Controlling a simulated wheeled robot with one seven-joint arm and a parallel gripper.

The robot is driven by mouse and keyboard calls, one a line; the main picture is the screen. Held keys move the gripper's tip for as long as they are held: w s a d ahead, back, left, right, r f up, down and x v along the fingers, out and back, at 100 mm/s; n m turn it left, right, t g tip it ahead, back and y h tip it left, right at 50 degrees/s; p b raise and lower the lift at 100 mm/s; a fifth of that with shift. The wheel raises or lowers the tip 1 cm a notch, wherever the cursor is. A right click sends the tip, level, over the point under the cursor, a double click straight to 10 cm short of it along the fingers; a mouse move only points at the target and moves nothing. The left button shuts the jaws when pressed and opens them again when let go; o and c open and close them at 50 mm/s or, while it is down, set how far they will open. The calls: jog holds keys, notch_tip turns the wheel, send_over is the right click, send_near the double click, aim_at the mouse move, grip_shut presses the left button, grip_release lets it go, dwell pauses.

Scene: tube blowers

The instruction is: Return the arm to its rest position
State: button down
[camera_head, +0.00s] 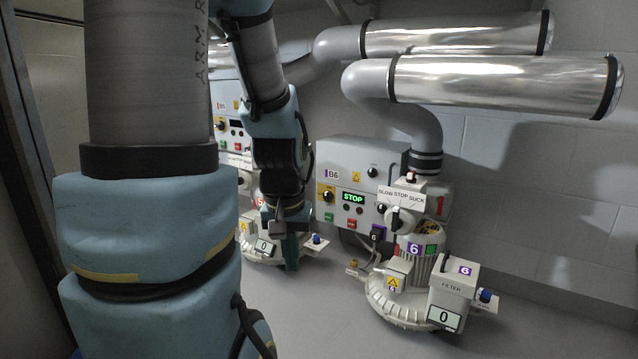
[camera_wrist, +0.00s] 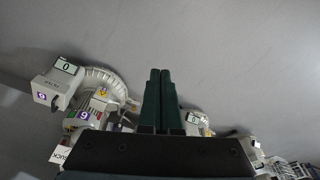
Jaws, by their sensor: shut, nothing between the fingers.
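My arm fills the left of the head view, with blue joint covers and grey links. My gripper (camera_head: 291,250) hangs down at the end of the arm, in front of the left-hand blower (camera_head: 268,249). In the wrist view my gripper (camera_wrist: 160,75) shows two dark green fingers side by side, shut with nothing between them. The gripper stands apart to the left of blower 6 (camera_head: 400,295). Part of the left-hand blower is hidden behind my arm.
Control box B6 (camera_head: 345,165) on the wall shows a green STOP display (camera_head: 353,197). A selector marked BLOW STOP SUCK (camera_head: 401,194) sits above blower 6. Silver pipes (camera_head: 500,85) run along the upper wall. The grey floor (camera_head: 320,320) in front is clear.

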notch_tip(320, 180, up, 38)
jog(key=s+a+p, duration=0.1)
jog(key=p, duration=3.7)
jog(key=shift+s+a, duration=0.25)
jog(key=shift+a, duration=0.05)
